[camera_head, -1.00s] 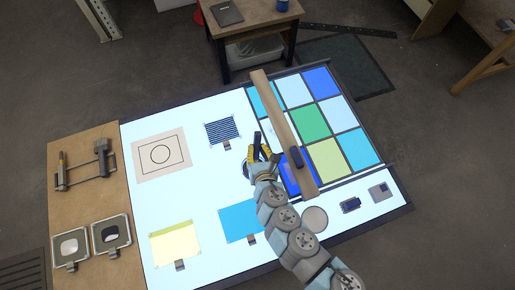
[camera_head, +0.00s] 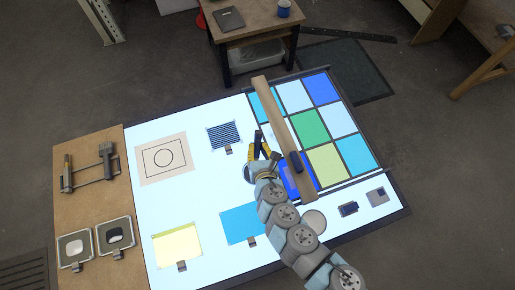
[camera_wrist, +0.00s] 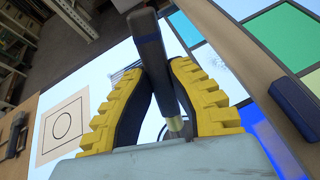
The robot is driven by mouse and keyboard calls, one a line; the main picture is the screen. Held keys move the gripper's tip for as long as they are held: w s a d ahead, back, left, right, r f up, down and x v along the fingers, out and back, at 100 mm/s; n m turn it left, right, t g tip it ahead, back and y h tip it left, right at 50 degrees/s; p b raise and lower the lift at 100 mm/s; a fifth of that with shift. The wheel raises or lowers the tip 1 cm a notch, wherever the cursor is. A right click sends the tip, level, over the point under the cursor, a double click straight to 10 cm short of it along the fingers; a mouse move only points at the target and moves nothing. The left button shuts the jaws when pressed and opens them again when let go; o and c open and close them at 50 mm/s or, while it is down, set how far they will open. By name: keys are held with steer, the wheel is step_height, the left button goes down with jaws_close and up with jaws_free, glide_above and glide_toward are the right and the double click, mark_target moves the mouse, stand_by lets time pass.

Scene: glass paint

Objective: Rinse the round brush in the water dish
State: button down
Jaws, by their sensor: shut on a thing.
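My gripper (camera_head: 264,150) is over the lit table, left of the wooden bar. In the wrist view its yellow-and-black fingers (camera_wrist: 155,75) close around a brush (camera_wrist: 149,42) with a thick dark handle and a pale brass-coloured lower part. The brush tip is hidden behind the gripper body. A round rim shows partly behind the brush in the wrist view, and a dark curved edge (camera_head: 247,174) shows beside my gripper in the head view; I cannot tell whether this is the water dish. A pale round disc (camera_head: 314,221) lies right of my arm.
A long wooden bar (camera_head: 272,113) with a dark block (camera_head: 294,162) crosses the coloured glass grid (camera_head: 310,127) close to my gripper. A rack (camera_head: 88,176) and two framed trays (camera_head: 75,249) (camera_head: 114,235) occupy the left board. Coloured sheets lie on the table.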

mark_target(257, 135)
steer(key=shift+w+d+r+p, duration=0.1)
steer(key=shift+w+r+p, duration=0.15)
steer(key=shift+r+p, duration=0.25)
step_height(257, 135, up, 5)
steer(key=p, duration=0.5)
steer(key=shift+f, duration=0.2)
